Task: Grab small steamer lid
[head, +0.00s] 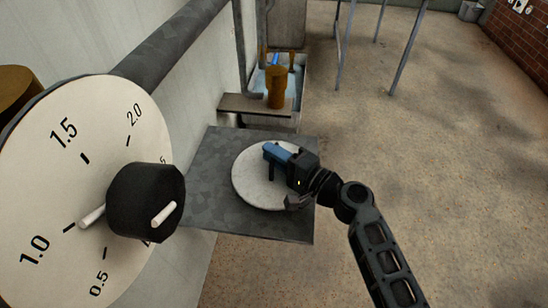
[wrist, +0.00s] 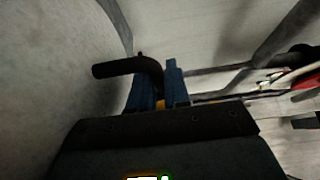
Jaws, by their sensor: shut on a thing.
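The small steamer lid (head: 250,190) is a pale grey disc on top of the dark grey square platform (head: 215,215) in the head view. My gripper (head: 274,153), with blue fingers, reaches over it from the right. In the wrist view the lid's pale face (wrist: 60,65) fills the left side. Its black bent handle (wrist: 122,67) runs in between the blue fingers of my gripper (wrist: 158,84), which are shut on it. The head view does not clearly show whether the lid rests on the platform or is slightly raised.
A large dial (head: 70,170) with a black knob (head: 146,202) stands close at the left. Behind the platform are a small shelf (head: 240,104) and a brown cylindrical object (head: 276,88). Metal legs (head: 407,60) stand farther back. Open concrete floor (head: 440,150) lies to the right.

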